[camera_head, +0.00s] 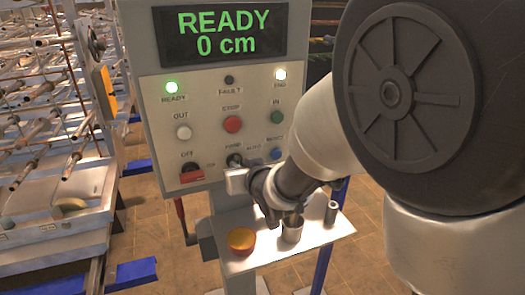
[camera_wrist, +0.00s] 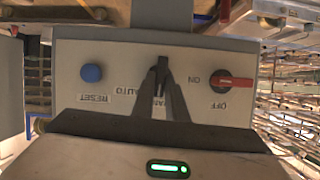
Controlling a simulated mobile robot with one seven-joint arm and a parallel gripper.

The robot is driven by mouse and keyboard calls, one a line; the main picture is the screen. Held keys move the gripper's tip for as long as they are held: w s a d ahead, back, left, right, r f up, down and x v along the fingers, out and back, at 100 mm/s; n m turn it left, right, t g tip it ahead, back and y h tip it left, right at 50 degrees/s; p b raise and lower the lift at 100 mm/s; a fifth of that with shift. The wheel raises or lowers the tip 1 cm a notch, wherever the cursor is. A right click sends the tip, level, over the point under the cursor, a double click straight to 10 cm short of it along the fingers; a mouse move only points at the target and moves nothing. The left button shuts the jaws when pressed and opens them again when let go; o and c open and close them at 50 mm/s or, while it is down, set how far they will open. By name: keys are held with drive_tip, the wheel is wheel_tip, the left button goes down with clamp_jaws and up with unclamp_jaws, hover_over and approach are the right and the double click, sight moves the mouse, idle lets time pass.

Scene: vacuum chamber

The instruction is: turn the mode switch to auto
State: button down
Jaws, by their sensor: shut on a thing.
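The mode switch (camera_head: 234,159) is a small dark knob on the lower middle of the grey control panel, between the HAND and AUTO labels. My gripper (camera_head: 238,178) reaches it from below right and hides part of it. In the wrist view the panel is upside down. There my gripper (camera_wrist: 162,80) has its two dark fingers closed together on the switch (camera_wrist: 162,62), near the HAND and AUTO labels. The fingers cover most of the knob and part of the HAND lettering, so its exact pointing direction is hard to tell.
A red OFF/ON switch (camera_head: 192,174) is left of the mode switch, and a blue RESET button (camera_head: 276,153) is right. The display (camera_head: 220,33) reads READY 0 cm. Below, a shelf (camera_head: 265,254) holds an orange-topped round thing (camera_head: 241,240) and metal cylinders. A rack stands left.

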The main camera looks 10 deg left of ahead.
drive_tip(key=shift+w+d+f+m+g+y+p, duration=0.15)
drive_tip(key=shift+m+g+y+p, duration=0.15)
drive_tip(key=shift+m+y, duration=0.75)
drive_tip(key=shift+w+d+f+m+g+y+p, duration=0.1)
drive_tip(key=shift+d+m+g+y+p, duration=0.3)
drive_tip(key=shift+m, duration=1.15)
drive_tip(key=shift+w+a+f+m+y+p, duration=0.1)
drive_tip(key=shift+m+y+p, duration=0.1)
drive_tip(key=shift+m+y, duration=0.95)
drive_tip(key=shift+m, duration=0.25)
drive_tip(key=shift+r, duration=0.1)
drive_tip(key=c, duration=1.8)
unclamp_jaws()
drive_tip(key=shift+o, duration=0.2)
